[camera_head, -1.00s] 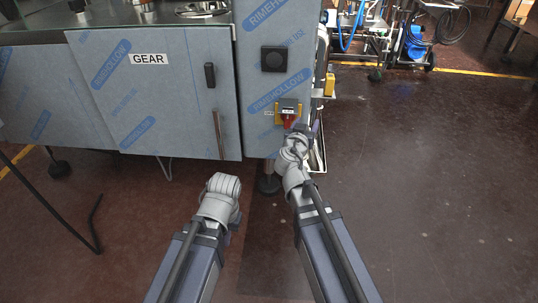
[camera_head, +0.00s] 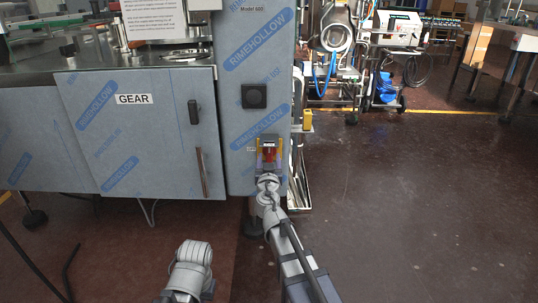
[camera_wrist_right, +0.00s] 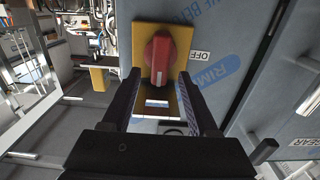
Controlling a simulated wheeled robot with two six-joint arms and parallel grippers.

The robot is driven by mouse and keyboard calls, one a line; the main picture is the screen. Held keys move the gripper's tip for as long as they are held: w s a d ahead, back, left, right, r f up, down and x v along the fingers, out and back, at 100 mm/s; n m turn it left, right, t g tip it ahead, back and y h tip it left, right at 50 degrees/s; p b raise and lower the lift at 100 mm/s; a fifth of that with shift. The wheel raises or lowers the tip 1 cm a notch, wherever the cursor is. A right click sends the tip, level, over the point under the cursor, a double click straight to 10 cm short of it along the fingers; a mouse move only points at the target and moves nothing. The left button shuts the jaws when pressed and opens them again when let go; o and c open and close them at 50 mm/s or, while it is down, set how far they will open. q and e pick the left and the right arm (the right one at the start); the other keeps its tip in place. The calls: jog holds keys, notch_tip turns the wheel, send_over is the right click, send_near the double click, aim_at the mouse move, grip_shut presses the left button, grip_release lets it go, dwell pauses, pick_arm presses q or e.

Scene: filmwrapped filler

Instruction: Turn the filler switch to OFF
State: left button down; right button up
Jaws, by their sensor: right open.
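The filler switch is a red knob (camera_head: 268,154) on a yellow plate, low on the blue-wrapped cabinet column in the head view. In the right wrist view the red knob (camera_wrist_right: 160,62) sits on its yellow plate (camera_wrist_right: 182,38), with a pale line along its handle. A white OFF label (camera_wrist_right: 201,56) is on the cabinet to the right of the plate. My right gripper (camera_wrist_right: 158,80) is open, its fingertips on either side of the knob's near end; I cannot tell whether they touch it. My left arm shows low in the head view, but its gripper does not.
A black square fitting (camera_head: 254,96) is above the switch. A cabinet door marked GEAR (camera_head: 133,99) with a black latch (camera_head: 193,112) is to the left. A yellow block (camera_head: 308,120) is just right of the column. The floor on the right is clear.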

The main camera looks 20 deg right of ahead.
aim_at(269, 153)
jog(key=x, duration=0.3)
jog(key=shift+w+d, duration=0.1)
jog(key=shift+w, duration=0.2)
grip_shut()
dwell(0.3)
